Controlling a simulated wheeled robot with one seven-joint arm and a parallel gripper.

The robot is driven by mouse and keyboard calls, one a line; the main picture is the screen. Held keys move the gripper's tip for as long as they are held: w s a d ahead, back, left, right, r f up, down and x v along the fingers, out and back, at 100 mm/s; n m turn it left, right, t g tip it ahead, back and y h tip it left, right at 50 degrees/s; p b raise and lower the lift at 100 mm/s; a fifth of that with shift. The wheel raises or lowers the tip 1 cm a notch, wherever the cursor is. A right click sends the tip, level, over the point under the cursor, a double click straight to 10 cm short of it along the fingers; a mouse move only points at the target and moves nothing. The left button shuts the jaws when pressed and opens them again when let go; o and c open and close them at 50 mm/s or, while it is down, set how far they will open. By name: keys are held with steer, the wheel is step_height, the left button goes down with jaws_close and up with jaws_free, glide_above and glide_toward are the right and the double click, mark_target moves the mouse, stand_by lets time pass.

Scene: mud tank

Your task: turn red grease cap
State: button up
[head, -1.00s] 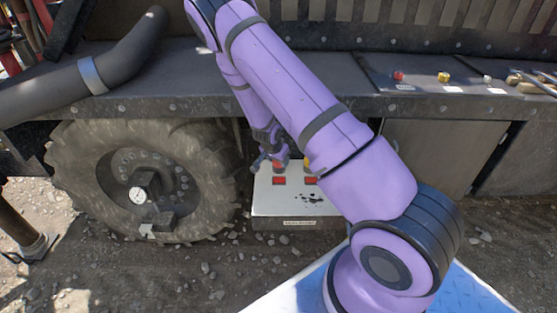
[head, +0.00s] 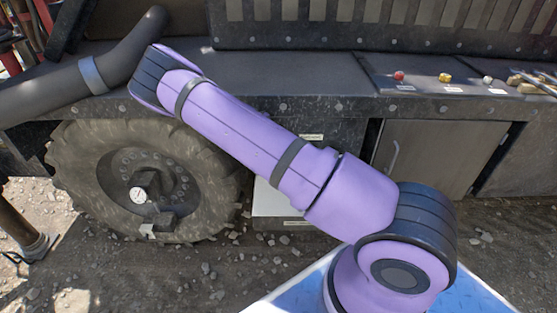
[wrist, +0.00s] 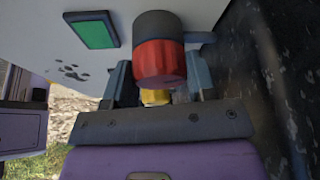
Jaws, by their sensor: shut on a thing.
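The red grease cap (wrist: 160,62) shows in the wrist view, with a dark grey collar against a light grey box face (wrist: 35,30). My gripper (wrist: 158,82) is shut on it, one finger on each side. A green rectangle (wrist: 90,30) is on the box face beside the cap. A small yellow part (wrist: 155,97) shows just past the cap, partly hidden. In the head view my arm hides the cap and gripper; only part of the light box (head: 272,203) shows.
A large muddy wheel (head: 85,180) stands left of the box. A dark metal ledge (head: 300,75) runs above, with small red (head: 399,76) and yellow (head: 445,77) knobs at right. A dark wall (wrist: 280,80) is close on the right in the wrist view.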

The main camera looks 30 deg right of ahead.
steer(key=shift+m+g, duration=0.4)
steer(key=shift+m, duration=0.7)
steer(key=shift+y, duration=0.3)
steer(key=o, duration=0.9)
steer(key=shift+w+r, duration=0.1)
steer(key=w+a+r, duration=0.1)
steer(key=w+a, duration=0.1)
steer(key=a, duration=0.2)
steer(key=w+a+r, duration=0.2)
steer(key=w+a, duration=0.1)
steer(key=a, duration=0.1)
steer(key=w+a+r, duration=0.1)
steer(key=w+a, duration=0.1)
steer(key=a, duration=0.1)
steer(key=shift+w+a+r, duration=0.2)
steer(key=shift+w+a, duration=0.05)
steer(key=shift+a, duration=0.15)
